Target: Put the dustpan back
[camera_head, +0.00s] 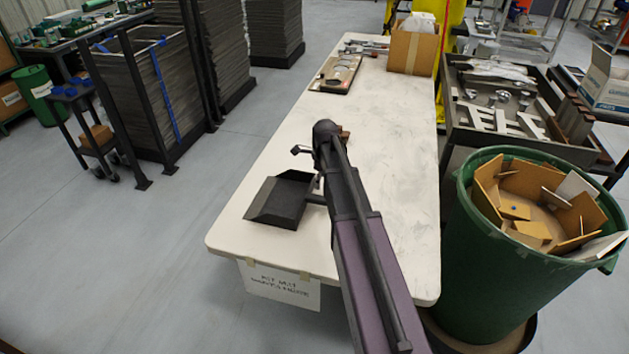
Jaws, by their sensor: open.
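The dustpan (278,201) is a dark, shallow pan lying on the near left part of the white table (395,190). Its short handle points right and runs behind my arm, so the handle's end is hidden. My gripper (306,152) is at the far end of my arm, above the table and just beyond the dustpan. Only a small dark part of it shows left of the arm's rounded end; the rest is hidden. It is open, and I see nothing held in it. It appears apart from the dustpan.
A small brown piece (346,134) shows right of my arm's end. A tool board (336,74) and cardboard box (413,50) stand at the table's far end. A green bin (520,260) of scraps stands right. A paper sign (279,286) hangs in front. The table's middle is clear.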

